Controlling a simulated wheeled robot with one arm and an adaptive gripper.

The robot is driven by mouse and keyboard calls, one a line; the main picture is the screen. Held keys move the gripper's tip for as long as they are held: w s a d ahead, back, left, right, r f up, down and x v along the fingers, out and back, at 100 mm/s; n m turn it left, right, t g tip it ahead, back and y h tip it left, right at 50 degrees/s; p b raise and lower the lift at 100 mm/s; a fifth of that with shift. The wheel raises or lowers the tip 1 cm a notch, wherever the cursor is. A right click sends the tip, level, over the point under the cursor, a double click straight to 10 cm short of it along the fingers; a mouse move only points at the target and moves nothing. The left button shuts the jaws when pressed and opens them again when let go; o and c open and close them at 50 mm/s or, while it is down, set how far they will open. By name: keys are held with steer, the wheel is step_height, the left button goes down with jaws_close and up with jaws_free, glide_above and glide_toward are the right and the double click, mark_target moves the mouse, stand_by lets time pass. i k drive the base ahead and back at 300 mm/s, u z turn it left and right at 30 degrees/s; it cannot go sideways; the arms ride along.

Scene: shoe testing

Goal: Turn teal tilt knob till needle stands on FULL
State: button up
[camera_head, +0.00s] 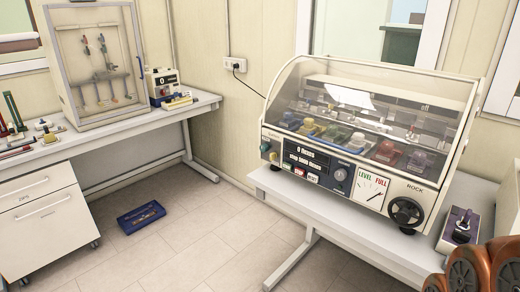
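The testing machine (300,140) stands on the right bench under a clear curved cover. A round blue-grey knob (341,174) sits on its front panel, between the display and the gauge; it is the likeliest teal tilt knob, but its label is too small to read.
A black handwheel (407,213) marked ROCK projects from the panel's right end. A purple-topped device (460,228) stands right of the machine. The right bench (320,212) has a narrow bare front strip. A blue case (141,216) lies on the otherwise open floor.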

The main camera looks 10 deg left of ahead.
mark_target(263, 148)
steer(key=u, duration=0.65)
steer(key=i, duration=1.05)
steer(key=u, duration=0.9)
